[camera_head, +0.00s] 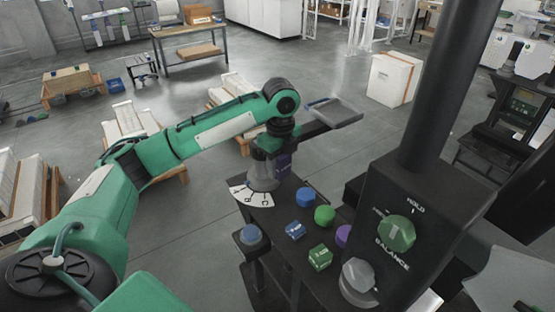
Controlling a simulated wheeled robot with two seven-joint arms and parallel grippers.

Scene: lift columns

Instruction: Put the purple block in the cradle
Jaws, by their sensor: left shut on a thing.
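My left arm comes in from the left, and its gripper (281,150) points down over the dark stand. It is shut on the purple block (284,163), which shows as a small dark purple patch under the wrist. The fingers are mostly hidden, and I cannot tell whether the block touches anything below. A shallow grey tray (334,111), which may be the cradle, sits on a black arm behind and to the right of the gripper. My right gripper is not in view.
Blue and green round pieces (324,215) and blue and green cubes (320,257) stand on the dark surface. A black column housing with knobs (397,233) blocks the right.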

